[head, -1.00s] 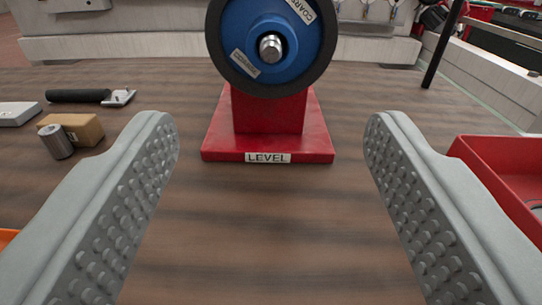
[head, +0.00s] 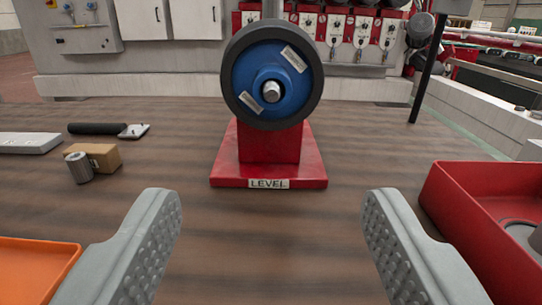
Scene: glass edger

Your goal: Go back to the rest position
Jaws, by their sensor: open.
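My gripper (head: 272,215) is open and empty, with its two grey studded fingers wide apart above the wooden table. Beyond the fingertips stands a red stand (head: 268,160) with a label reading LEVEL on its base. A blue and black wheel (head: 245,75) is mounted upright on the stand, with a metal shaft end at its centre and two pale labels on its face. The gripper is apart from the stand and the wheel.
On the left lie a cardboard box (head: 103,155), a metal cylinder (head: 79,168), a black-handled tool (head: 98,128) and a grey block (head: 28,142). An orange tray (head: 35,265) is at lower left. A red bin (head: 490,178) holding a grey round part is at right. The table centre is clear.

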